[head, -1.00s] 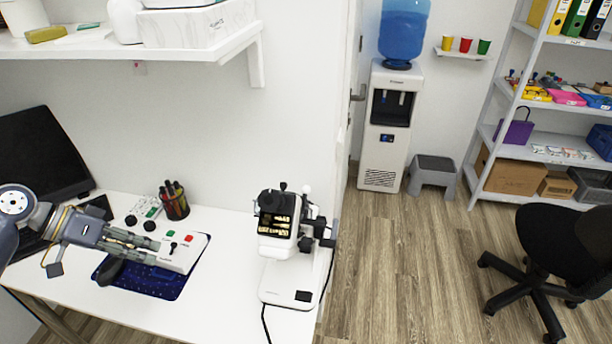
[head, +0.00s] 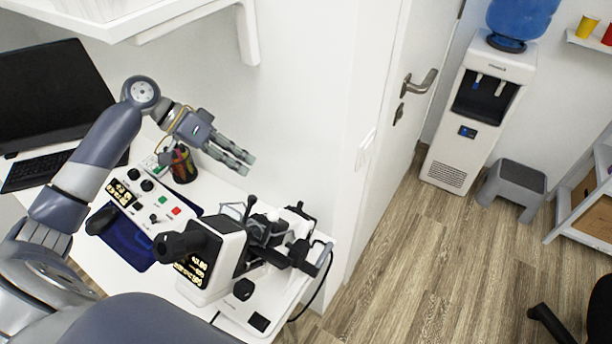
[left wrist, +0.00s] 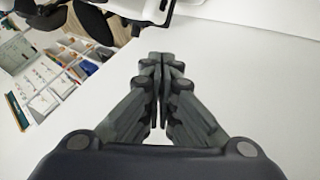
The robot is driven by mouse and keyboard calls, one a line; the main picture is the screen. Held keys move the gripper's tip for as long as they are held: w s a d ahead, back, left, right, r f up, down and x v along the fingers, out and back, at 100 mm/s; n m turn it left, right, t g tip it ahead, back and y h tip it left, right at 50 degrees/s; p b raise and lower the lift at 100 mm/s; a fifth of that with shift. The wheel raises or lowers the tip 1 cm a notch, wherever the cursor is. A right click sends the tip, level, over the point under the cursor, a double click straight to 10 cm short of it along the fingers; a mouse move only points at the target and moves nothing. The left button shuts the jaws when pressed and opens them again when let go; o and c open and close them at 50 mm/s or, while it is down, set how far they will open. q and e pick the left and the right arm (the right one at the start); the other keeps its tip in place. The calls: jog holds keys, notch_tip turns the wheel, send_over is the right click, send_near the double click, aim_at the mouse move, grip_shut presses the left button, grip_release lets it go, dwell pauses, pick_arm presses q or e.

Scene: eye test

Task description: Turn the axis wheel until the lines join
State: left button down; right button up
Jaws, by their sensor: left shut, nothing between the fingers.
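The white eye-test instrument (head: 222,252) stands on the desk, with a black eyepiece (head: 178,246) pointing left, a lit yellowish panel on its side and black arms at its right. A black round knob (head: 243,290) sits low on its near side; I cannot tell whether this is the axis wheel. No lines to be joined can be made out. My left gripper (head: 247,164) is shut and empty, raised behind the instrument near the wall, apart from it. Its closed fingers also show in the left wrist view (left wrist: 160,62). My right gripper is out of view.
A control box (head: 150,207) with knobs and red and green buttons lies left of the instrument, by a blue mat (head: 130,247). A pen cup (head: 183,165) stands beneath my left wrist. A wall shelf (head: 150,18) hangs above. A laptop (head: 52,95) is at left.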

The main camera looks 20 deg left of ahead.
aim_at(300, 206)
pick_arm(q)
jog(key=d+f+p, duration=0.1)
jog(key=d+f, duration=0.1)
jog(key=d, duration=0.1)
jog(key=w+d+f+p, duration=0.1)
jog(key=d+f, duration=0.1)
jog(key=d, duration=0.1)
jog(key=d+f+p, duration=0.2)
jog(key=d, duration=0.2)
jog(key=shift+w+d+f, duration=0.1)
jog(key=shift+w+f, duration=0.25)
jog(key=shift+f, duration=0.05)
jog(key=shift+d+f, duration=0.1)
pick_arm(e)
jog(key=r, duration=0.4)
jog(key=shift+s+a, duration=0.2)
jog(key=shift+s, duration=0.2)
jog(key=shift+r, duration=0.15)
